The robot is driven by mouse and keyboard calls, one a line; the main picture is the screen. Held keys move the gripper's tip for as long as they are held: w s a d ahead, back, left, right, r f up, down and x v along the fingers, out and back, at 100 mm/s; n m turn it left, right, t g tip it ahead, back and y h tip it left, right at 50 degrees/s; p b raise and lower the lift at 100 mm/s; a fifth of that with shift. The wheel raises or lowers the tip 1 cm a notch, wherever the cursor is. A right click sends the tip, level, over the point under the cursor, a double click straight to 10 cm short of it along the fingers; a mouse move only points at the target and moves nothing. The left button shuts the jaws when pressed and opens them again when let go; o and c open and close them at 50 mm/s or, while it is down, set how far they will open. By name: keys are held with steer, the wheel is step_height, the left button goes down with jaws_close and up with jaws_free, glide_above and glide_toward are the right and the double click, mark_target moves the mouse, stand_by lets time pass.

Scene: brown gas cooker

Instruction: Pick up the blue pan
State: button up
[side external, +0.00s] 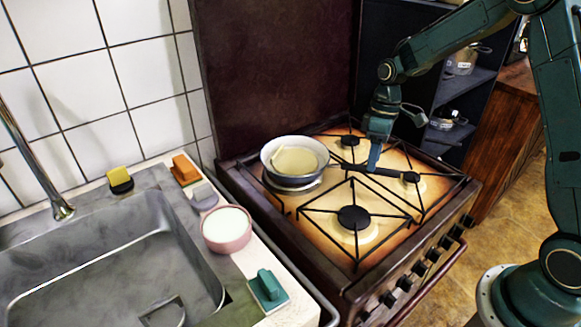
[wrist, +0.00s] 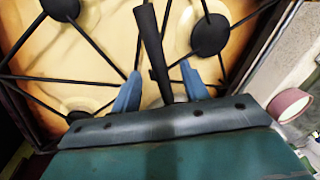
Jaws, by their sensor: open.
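The blue pan (side external: 268,160) sits on the back-left burner of the cooker in the side external view. It has a pale grey-blue rim, something pale yellow inside, and a dark handle pointing right. My gripper (side external: 374,166) is low over the cooker, at the handle. In the wrist view, the dark handle (wrist: 151,42) runs between the two blue fingers of my gripper (wrist: 160,72). The fingers are apart, one on each side, with gaps to the handle. The pan's body is outside the wrist view.
The cooker (side external: 325,231) has black raised grates around the pan. A pink bowl (side external: 227,238) with white contents stands on the counter at left, beside a metal sink (side external: 60,262). Sponges and a teal brush (side external: 268,287) lie near it. A dark shelf stands behind at right.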

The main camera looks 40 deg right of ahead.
steer(key=shift+s+a+f, duration=0.1)
steer(key=shift+a+f, duration=0.1)
steer(key=shift+f, duration=0.8)
steer(key=shift+a+f, duration=0.15)
steer(key=shift+f, duration=0.85)
steer(key=shift+r, duration=0.1)
jaws_close()
